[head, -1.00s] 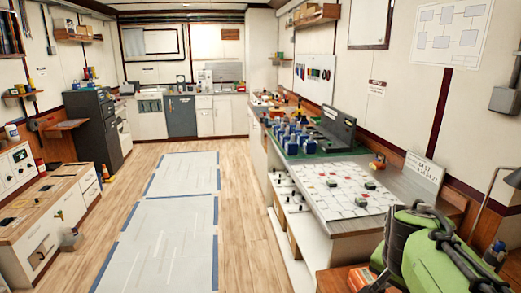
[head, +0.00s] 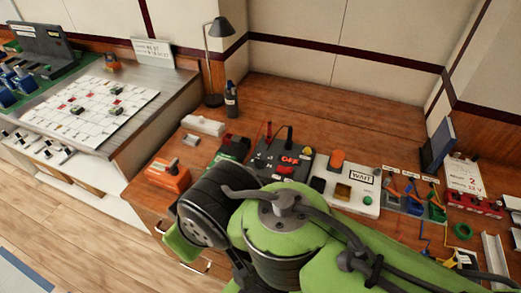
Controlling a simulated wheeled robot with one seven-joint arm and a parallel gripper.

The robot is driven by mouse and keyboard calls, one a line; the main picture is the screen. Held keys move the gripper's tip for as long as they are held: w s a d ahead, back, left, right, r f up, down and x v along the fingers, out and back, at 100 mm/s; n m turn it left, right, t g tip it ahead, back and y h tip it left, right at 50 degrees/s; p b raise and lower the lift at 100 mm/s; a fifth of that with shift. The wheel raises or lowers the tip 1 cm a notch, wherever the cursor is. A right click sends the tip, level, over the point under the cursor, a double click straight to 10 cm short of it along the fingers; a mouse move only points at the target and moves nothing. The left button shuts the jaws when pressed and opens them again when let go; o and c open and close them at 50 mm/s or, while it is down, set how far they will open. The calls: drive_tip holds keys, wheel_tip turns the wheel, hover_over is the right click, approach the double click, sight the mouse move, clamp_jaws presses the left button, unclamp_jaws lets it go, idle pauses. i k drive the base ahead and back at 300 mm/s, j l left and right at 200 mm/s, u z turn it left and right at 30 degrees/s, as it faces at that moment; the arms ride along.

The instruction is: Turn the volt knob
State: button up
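I cannot make out with certainty which knob is the volt knob. A dark box with a red lit display (head: 281,160) stands on the wooden bench, with a yellow button and small controls on its top. A red device (head: 473,203) with small round parts on its top sits at the right, by a card with a 2 and what looks like a volt figure. My green and black arm crosses the lower middle of the head view, in front of the bench's near edge. My gripper's fingers do not show.
The wooden bench (head: 330,108) is bare at the back. A white box marked WAIT (head: 362,178), wired coloured blocks (head: 410,190), an orange box (head: 168,173), a dark bottle (head: 231,100) and a desk lamp (head: 217,50) stand on it. A grid-sheet table (head: 180,85) is at left.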

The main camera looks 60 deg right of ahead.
sight(259, 164)
drive_tip(key=j+z, duration=0.1)
drive_tip(key=z, duration=0.75)
drive_tip(key=k+j+z, duration=0.1)
drive_tip(key=z, duration=0.3)
drive_tip(key=j+z, duration=0.1)
drive_tip(key=z, duration=0.75)
drive_tip(key=k, duration=0.05)
